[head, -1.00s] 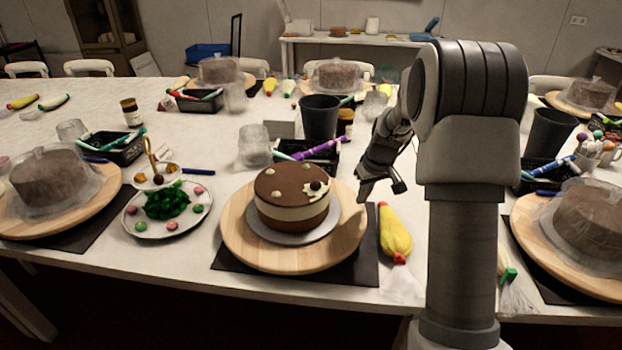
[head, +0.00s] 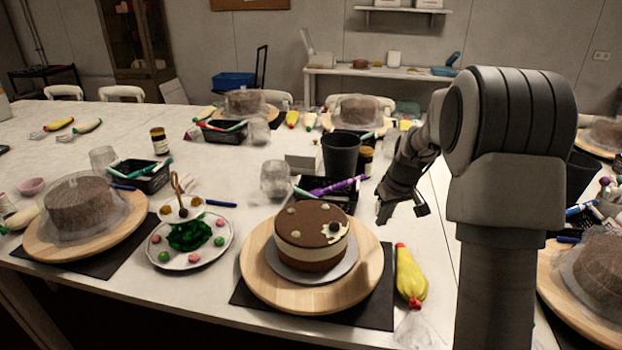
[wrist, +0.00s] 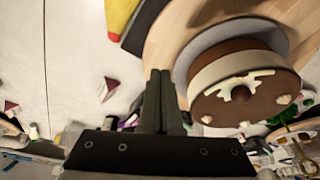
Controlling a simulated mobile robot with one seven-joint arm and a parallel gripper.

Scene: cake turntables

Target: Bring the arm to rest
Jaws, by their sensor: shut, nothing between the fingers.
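My gripper (head: 383,213) hangs in the air above the right rear of the wooden turntable (head: 265,283), beside the cake and apart from it. In the wrist view its two dark fingers (wrist: 166,80) lie together with nothing between them. The brown and cream cake (head: 311,237) with white dots and a white flower decoration stands on a silver board on the turntable. The cake also shows at the right of the wrist view (wrist: 245,87). My arm comes in from the right of the head view.
A yellow piping bag (head: 409,274) lies right of the turntable. A black cup (head: 341,155) and a black tray of pens (head: 325,195) stand behind it. A plate of green and pink decorations (head: 160,258) is at left. Covered cakes stand at several other places.

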